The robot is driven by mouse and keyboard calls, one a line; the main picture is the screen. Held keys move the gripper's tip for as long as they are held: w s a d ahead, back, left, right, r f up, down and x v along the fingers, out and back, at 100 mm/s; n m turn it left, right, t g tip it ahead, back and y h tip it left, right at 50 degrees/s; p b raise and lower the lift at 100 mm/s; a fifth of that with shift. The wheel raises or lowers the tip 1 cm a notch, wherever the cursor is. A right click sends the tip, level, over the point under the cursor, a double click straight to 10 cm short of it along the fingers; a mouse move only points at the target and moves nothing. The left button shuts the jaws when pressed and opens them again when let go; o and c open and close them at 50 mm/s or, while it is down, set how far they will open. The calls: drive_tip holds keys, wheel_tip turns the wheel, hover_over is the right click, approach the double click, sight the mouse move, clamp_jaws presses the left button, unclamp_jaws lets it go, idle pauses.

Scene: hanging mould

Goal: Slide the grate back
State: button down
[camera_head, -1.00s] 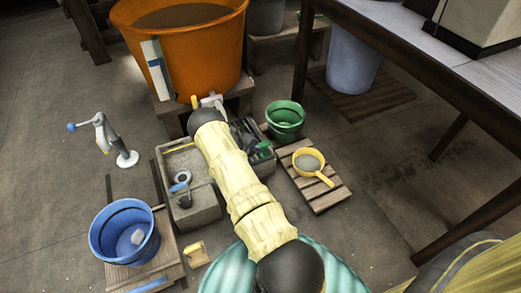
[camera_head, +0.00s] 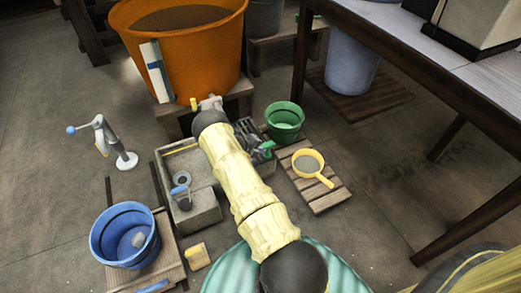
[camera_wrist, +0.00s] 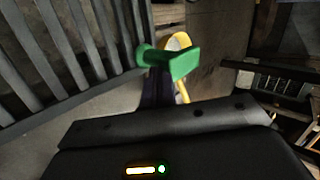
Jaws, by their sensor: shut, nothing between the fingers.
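The grate (camera_head: 246,131) is a dark slatted panel at the far right part of the stone basin, partly hidden behind my arm in the head view. Its dark bars (camera_wrist: 75,45) fill the upper left of the wrist view. A green handle (camera_head: 267,148) sits at its right edge; it also shows in the wrist view (camera_wrist: 172,63). My gripper (camera_wrist: 158,88) shows dark at the bottom of the wrist view, shut and empty, its fingers close to the green handle. Whether they touch it I cannot tell. My arm hides the gripper in the head view.
The stone basin (camera_head: 197,214) stands below an orange tub (camera_head: 190,55). A green bucket (camera_head: 284,123) and yellow ladle (camera_head: 311,166) are to the right, the ladle on a slatted board. A blue bucket (camera_head: 124,235) is at left, and a table (camera_head: 420,40) at right.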

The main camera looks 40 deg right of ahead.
drive_tip(key=a+p, duration=0.1)
drive_tip(key=a, duration=0.2)
drive_tip(key=shift+a+r, duration=0.15)
drive_tip(key=shift+a, duration=0.1)
drive_tip(key=p+v, duration=0.4)
drive_tip(key=v, duration=0.6)
drive_tip(key=shift+a, duration=0.25)
